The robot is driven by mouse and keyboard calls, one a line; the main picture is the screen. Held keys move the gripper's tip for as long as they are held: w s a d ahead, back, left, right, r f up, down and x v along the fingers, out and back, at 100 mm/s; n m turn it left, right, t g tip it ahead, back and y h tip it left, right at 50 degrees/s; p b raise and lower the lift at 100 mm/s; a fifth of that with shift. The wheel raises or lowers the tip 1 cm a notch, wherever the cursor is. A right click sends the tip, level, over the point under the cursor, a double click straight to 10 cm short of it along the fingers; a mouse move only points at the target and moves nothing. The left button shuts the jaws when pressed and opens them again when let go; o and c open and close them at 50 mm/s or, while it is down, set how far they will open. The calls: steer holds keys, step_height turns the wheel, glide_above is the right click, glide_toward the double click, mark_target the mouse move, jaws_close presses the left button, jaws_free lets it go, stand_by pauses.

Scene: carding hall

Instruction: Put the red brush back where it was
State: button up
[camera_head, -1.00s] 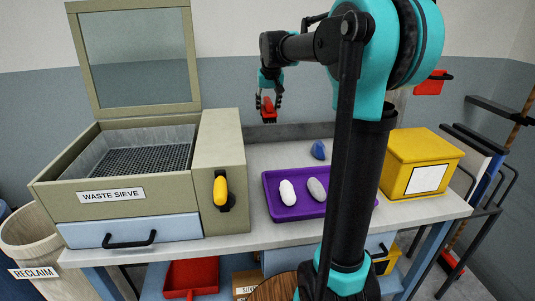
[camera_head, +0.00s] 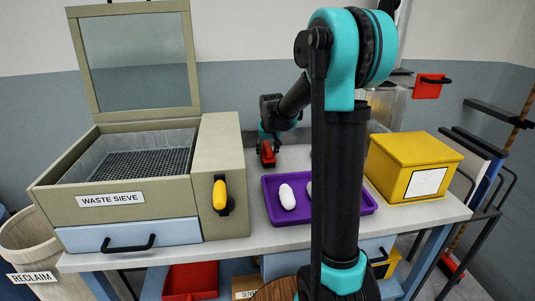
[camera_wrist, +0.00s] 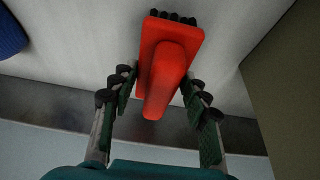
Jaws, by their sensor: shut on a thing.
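The red brush (camera_head: 268,156) is in my gripper (camera_head: 268,146), low over the back of the bench, just right of the waste sieve (camera_head: 223,150). In the wrist view the red brush (camera_wrist: 172,45) has its handle towards the camera and its dark bristles at the far end. The fingers of my gripper (camera_wrist: 160,95) stand on both sides of the handle. My gripper is shut on the brush. I cannot tell whether the bristles touch the bench top.
A purple tray (camera_head: 275,214) with a white lump (camera_head: 287,196) and a partly hidden grey lump stands in front. A yellow box (camera_head: 395,175) is at the right. A blue thing (camera_wrist: 8,35) shows in the wrist view. My arm hides the middle of the bench.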

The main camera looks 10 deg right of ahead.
steer(key=shift+f, duration=0.45)
steer(key=shift+f, duration=0.1)
steer(key=o, duration=1.3)
steer(key=v, duration=1.2)
steer(key=shift+s, duration=0.1)
